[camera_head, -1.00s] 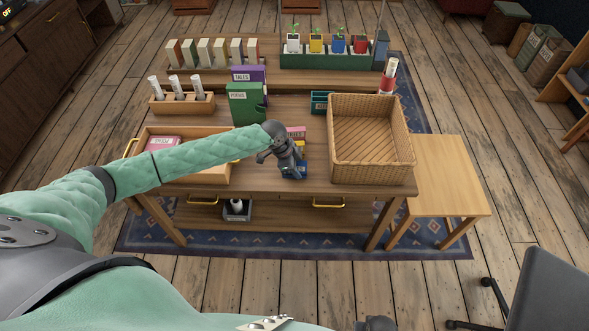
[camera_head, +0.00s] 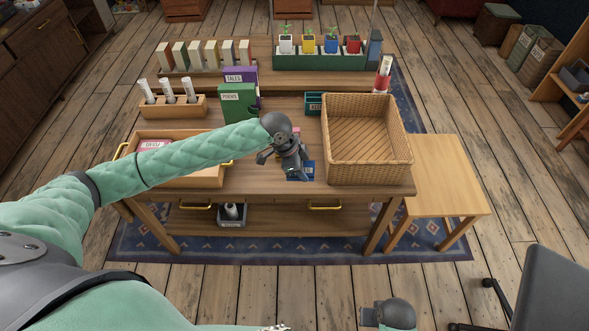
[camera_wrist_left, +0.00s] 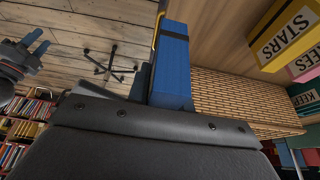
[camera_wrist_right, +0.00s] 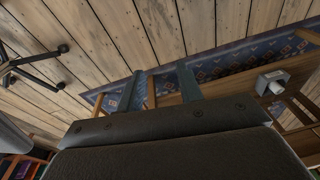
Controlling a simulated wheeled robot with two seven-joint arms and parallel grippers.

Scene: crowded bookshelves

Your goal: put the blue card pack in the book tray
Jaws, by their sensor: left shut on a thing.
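The blue card pack (camera_head: 301,171) is in my left gripper (camera_head: 297,168), over the front middle of the wooden table. In the left wrist view the blue pack (camera_wrist_left: 170,65) stands out long between the fingers, with a dark band across it. The gripper is shut on it and partly hides it in the head view. A shallow wooden tray (camera_head: 196,182) with a pink book in it is left of the gripper, partly behind my left arm. My right gripper (camera_wrist_right: 161,88) is open and empty, in front of the table, low in the head view.
A wicker basket (camera_head: 367,171), seemingly empty, stands just right of the blue pack. A green book (camera_head: 237,103) and a purple book (camera_head: 242,76) stand behind. Yellow and pink boxes (camera_wrist_left: 283,38) show close by in the left wrist view. A bare side table (camera_head: 440,180) is at right.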

